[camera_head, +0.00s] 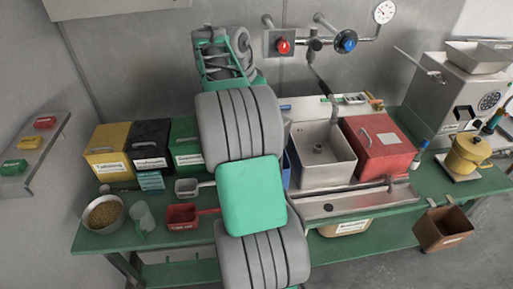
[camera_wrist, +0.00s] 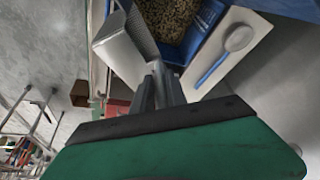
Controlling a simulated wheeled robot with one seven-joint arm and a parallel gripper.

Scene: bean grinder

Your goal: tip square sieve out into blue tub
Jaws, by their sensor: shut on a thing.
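In the wrist view, the fingers of my gripper (camera_wrist: 157,84) are closed at the near end of a pale, mesh-faced thing, which looks like the square sieve (camera_wrist: 145,35). Its mesh is seen steeply tilted, beside and partly over the blue tub (camera_wrist: 208,14). Brown beans or grains (camera_wrist: 172,14) show in the tub; whether any remain in the sieve cannot be told. In the head view, my arm hides my gripper and the sieve, and only a blue sliver of the tub (camera_head: 287,170) shows.
A spoon with a blue handle (camera_wrist: 236,40) lies on a pale surface beside the tub. A metal basin (camera_head: 313,172) and a red box (camera_head: 385,158) stand right of my arm. A bowl of beans (camera_head: 103,213) is at the bench's left end.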

